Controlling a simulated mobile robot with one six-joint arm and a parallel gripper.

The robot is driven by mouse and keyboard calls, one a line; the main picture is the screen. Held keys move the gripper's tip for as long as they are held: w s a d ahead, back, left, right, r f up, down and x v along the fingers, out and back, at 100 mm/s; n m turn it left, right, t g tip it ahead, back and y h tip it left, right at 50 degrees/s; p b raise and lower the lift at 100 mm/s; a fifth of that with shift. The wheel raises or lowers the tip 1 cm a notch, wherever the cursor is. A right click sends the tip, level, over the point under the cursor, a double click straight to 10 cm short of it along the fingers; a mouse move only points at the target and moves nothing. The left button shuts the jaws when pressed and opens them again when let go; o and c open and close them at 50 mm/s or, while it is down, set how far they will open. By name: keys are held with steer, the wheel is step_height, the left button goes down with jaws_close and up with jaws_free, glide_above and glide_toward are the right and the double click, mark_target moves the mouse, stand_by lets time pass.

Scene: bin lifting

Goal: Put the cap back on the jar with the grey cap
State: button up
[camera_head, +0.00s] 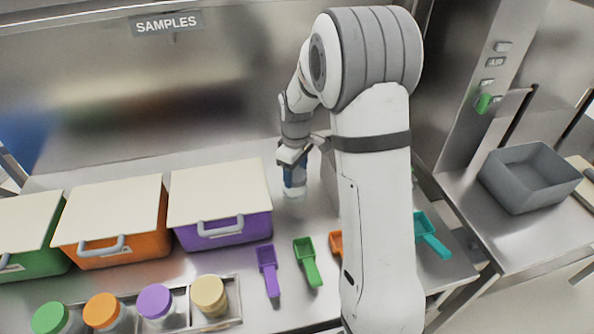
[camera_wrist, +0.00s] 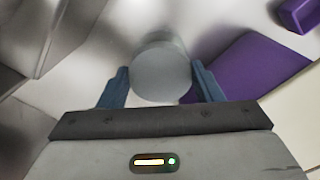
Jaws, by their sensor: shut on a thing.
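My gripper (camera_head: 294,168) points down at the back of the steel worktop, right of the purple bin. In the wrist view its blue fingers (camera_wrist: 161,80) are shut on the grey cap (camera_wrist: 162,78), one on each side of the round disc. A pale, clear jar (camera_head: 294,190) stands upright on the worktop directly below the fingers. Part of its side shows past the cap in the wrist view. The fingers hide the meeting of cap and jar, so I cannot tell whether the cap is seated.
Lidded purple (camera_head: 232,233), orange (camera_head: 112,250) and green (camera_head: 30,262) bins stand at left. Several colour-capped jars sit in a front rack (camera_head: 238,310). Purple (camera_head: 268,270), green (camera_head: 307,262) and teal (camera_head: 431,236) scoops lie nearby. A grey open bin (camera_head: 530,178) is right.

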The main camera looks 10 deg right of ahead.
steer(key=shift+f+b, duration=0.7)
steer(key=shift+f, duration=0.15)
stand_by(1.0)
stand_by(0.3)
steer(key=o, duration=1.4)
steer(key=shift+c, duration=0.2)
steer(key=shift+r+p, duration=2.25)
steer(key=shift+r, duration=1.3)
steer(key=shift+c, duration=0.2)
jaws_close()
